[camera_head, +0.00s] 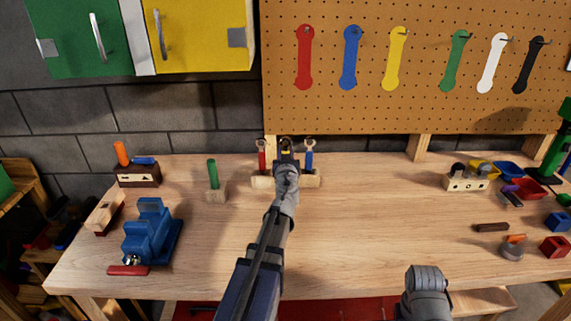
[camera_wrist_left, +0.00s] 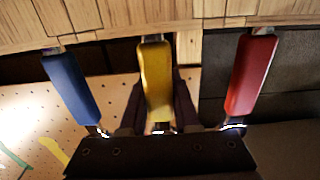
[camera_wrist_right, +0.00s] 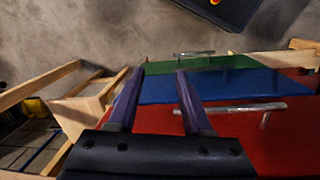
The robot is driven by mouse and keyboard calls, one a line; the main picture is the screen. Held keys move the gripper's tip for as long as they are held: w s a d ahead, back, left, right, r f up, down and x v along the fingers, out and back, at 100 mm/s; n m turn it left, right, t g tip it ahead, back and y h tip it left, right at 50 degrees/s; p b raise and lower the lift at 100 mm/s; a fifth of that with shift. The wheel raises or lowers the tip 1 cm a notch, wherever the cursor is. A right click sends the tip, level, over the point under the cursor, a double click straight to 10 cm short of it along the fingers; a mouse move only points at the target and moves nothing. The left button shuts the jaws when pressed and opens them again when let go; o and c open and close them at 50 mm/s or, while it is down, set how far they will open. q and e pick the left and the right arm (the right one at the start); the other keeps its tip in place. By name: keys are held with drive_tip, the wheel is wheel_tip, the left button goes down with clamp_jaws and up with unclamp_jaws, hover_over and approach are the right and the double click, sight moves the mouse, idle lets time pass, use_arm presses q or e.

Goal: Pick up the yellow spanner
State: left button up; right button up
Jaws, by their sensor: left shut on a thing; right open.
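The yellow spanner (camera_wrist_left: 156,80) stands in the wooden holder at the back of the bench, between a blue spanner (camera_wrist_left: 70,83) and a red spanner (camera_wrist_left: 251,72). My left gripper (camera_wrist_left: 158,125) is shut on the yellow spanner; its fingers lie on either side of it. In the head view my left gripper (camera_head: 287,155) hides most of the yellow spanner. The red spanner (camera_head: 262,157) and the blue spanner (camera_head: 309,156) stand beside it. My right gripper (camera_wrist_right: 155,88) is open and empty, in front of the bench.
The wooden holder (camera_head: 262,182) sits near the bench's back edge, below the pegboard (camera_head: 430,105). A blue vise (camera_head: 150,232) and a green-handled tool (camera_head: 212,173) stand to the left. Small bins and blocks are at the right. The middle of the bench (camera_head: 370,220) is clear.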

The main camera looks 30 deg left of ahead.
use_arm(q)
clamp_jaws()
wheel_tip(320, 180, up, 10)
drive_tip(key=p, duration=1)
idle(0.7)
